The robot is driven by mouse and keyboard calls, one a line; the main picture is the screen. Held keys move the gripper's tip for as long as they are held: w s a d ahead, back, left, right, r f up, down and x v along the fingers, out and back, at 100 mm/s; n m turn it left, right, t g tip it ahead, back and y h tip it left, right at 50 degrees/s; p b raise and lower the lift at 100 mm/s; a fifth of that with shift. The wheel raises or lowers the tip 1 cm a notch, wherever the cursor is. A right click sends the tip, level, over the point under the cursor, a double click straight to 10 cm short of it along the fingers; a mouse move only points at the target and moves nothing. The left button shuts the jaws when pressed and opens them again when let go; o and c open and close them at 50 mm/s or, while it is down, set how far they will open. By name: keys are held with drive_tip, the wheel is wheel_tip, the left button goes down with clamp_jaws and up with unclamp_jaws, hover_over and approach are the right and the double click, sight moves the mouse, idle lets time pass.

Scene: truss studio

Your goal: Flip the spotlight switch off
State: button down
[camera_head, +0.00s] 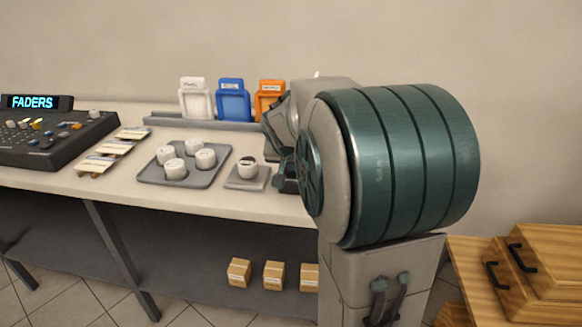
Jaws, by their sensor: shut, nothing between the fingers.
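I cannot make out a spotlight switch; my arm hides part of the table's right end. My arm's large teal and grey joint fills the middle right of the view. Dark parts of my gripper (280,151) show just left of that joint, over the right end of the table. The gripper is shut with nothing in it, and its tips are mostly hidden. A small grey square base with a round white and dark piece (247,170) sits just left of the gripper; I cannot tell what it is.
The table (230,205) holds a FADERS console (45,135), cards (110,148), a tray (150,176) of several white round pieces, and white (195,102), blue (233,103) and orange (268,95) holders. Small boxes (274,275) lie on the shelf below. Wooden boxes (545,262) stand right.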

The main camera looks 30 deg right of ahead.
drive_tip(key=shift+w+d+r+p, duration=0.35)
drive_tip(key=shift+w, duration=0.2)
drive_tip(key=shift+r, duration=0.3)
wheel_tip(320, 180, up, 4)
drive_tip(key=p, duration=0.3)
drive_tip(key=shift+r, duration=0.1)
drive_tip(key=s+a+f+v, duration=0.1)
drive_tip(key=v, duration=0.8)
drive_tip(key=shift+s, duration=0.35)
